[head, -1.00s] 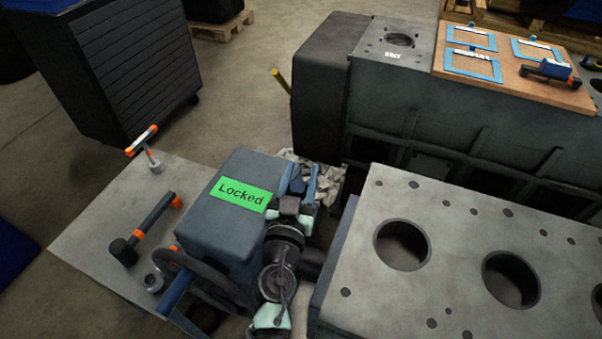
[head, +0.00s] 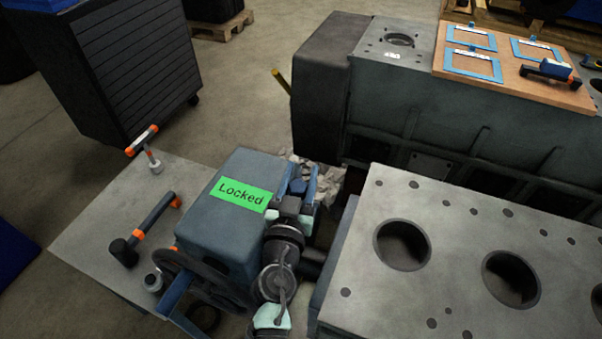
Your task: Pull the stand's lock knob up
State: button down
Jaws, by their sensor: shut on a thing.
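The stand's blue-grey housing (head: 215,232) sits at the lower middle of the head view. A green label (head: 239,194) on its top reads "Locked". My gripper (head: 302,178) is at the right side of this housing, with its two blue fingers pointing away from me. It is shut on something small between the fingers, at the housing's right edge. The lock knob cannot be made out clearly; fingers and wrist cover that spot.
A grey engine block (head: 455,235) with large bores stands close on the right. A plate (head: 88,215) at left holds a T-handled tool (head: 143,141) and a hammer-like tool (head: 147,232). Another engine block (head: 400,105) stands behind, with a rag (head: 327,178) near its foot.

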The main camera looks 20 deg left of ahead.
jog(key=shift+r+p, duration=1.5)
jog(key=shift+r, duration=0.5)
jog(key=shift+c, duration=1.9)
grip_release()
jog(key=shift+r, duration=0.1)
jog(key=s+d+b, duration=0.2)
jog(key=s+b, duration=0.1)
jog(key=s, duration=0.9)
jog(key=shift+s, duration=0.4)
